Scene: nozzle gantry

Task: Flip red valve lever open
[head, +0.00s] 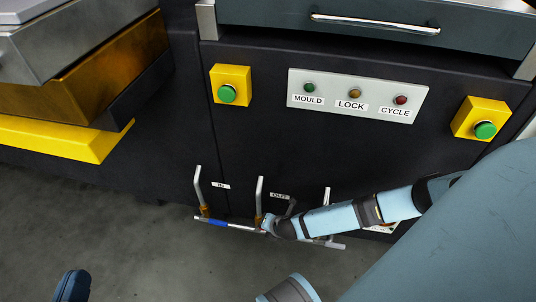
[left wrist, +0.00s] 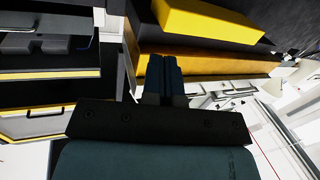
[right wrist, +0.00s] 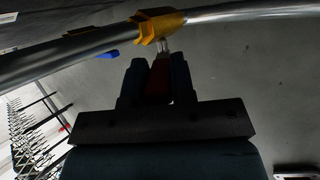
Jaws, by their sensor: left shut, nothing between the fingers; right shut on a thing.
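The red valve lever (right wrist: 158,80) shows in the right wrist view, below a yellow valve body (right wrist: 160,25) on a metal pipe. My right gripper (right wrist: 158,88) is shut on the lever, one finger on each side of it. In the head view my right arm reaches in from the right to the low pipework, and its gripper and the lever are hard to make out there. My left gripper (left wrist: 165,75) is shut and empty in the left wrist view, away from the valves. A dark blue tip of my left arm shows at the lower left of the head view.
A dark cabinet carries a MOULD, LOCK, CYCLE panel (head: 357,112) and green buttons on yellow boxes (head: 231,84). The grey floor (head: 130,225) at left is clear.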

